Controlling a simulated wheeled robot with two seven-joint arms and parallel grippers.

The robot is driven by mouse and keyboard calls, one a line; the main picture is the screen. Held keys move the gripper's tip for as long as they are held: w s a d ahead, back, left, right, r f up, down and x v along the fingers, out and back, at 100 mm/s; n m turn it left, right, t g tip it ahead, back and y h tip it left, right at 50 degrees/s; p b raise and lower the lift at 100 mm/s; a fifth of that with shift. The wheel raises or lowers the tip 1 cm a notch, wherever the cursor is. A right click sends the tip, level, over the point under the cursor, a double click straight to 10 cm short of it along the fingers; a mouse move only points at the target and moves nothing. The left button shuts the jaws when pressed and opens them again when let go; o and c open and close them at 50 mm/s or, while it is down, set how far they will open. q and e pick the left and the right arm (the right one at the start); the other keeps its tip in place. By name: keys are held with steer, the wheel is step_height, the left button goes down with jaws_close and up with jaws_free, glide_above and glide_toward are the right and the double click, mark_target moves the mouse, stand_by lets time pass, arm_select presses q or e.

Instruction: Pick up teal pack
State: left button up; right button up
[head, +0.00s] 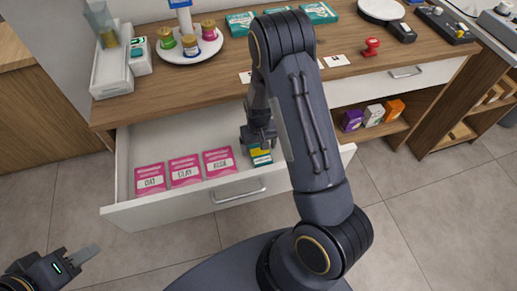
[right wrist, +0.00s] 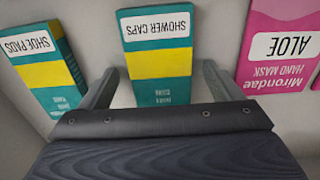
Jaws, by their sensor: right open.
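A teal pack with a yellow band, labelled SHOWER CAPS (right wrist: 157,58), lies in the open drawer (head: 228,202). In the right wrist view it is between the spread fingers of my right gripper (right wrist: 160,88), with gaps at its sides. A second teal and yellow pack, SHOE PADS (right wrist: 46,68), lies to its left there. In the head view my right gripper (head: 259,143) reaches down into the drawer over teal and yellow packaging (head: 260,157), partly hidden by it. My left gripper (head: 72,263) is at the lower left, away from the drawer; its finger gap is unclear.
Pink packs OAT (head: 150,179), CLAY (head: 185,171) and ALOE (head: 220,162) share the drawer. More teal packs (head: 241,23) lie on the wooden counter (head: 160,88), near a white round tray (head: 205,50) with jars. A red stamp (head: 371,47) stands further right.

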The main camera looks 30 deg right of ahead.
steer(key=shift+c, duration=0.4)
steer(key=c, duration=1)
